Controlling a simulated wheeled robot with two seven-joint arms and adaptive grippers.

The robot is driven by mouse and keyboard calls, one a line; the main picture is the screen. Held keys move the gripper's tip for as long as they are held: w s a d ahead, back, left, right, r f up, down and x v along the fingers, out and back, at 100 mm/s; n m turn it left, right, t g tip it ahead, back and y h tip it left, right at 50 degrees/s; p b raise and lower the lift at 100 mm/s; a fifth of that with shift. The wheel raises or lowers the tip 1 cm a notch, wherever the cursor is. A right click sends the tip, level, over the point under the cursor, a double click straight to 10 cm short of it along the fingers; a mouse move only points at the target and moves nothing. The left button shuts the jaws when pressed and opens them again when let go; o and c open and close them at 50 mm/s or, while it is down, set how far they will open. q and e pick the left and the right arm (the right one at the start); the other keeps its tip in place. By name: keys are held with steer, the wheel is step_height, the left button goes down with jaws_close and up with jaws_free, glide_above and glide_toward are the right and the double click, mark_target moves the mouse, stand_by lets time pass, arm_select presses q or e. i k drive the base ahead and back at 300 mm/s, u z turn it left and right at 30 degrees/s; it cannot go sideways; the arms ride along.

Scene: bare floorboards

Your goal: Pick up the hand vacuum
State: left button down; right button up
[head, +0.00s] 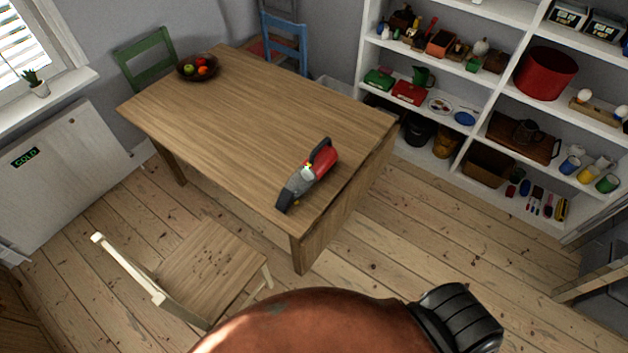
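The hand vacuum (307,177) lies on the wooden table (235,115), near the table's near right corner. It has a red body, a black handle at its upper end, a clear grey middle and a dark nozzle pointing down-left toward the table's near edge. Nothing covers it. Neither of my grippers shows in the head view. A rounded copper-coloured part and a black ribbed part at the bottom of the picture seem to be mine.
A wooden chair (212,266) stands at the table's near left side. Green (146,56) and blue (285,42) chairs stand behind. A fruit bowl (198,68) sits at the table's far left. White shelves (455,133) fill the right. Floorboards (440,235) between table and shelves are clear.

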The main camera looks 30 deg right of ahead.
mark_target(324, 156)
steer(key=u, duration=0.55)
steer(key=k, duration=0.15)
steer(key=z, duration=1.35)
steer(key=i, duration=1.15)
steer(key=u, duration=0.65)
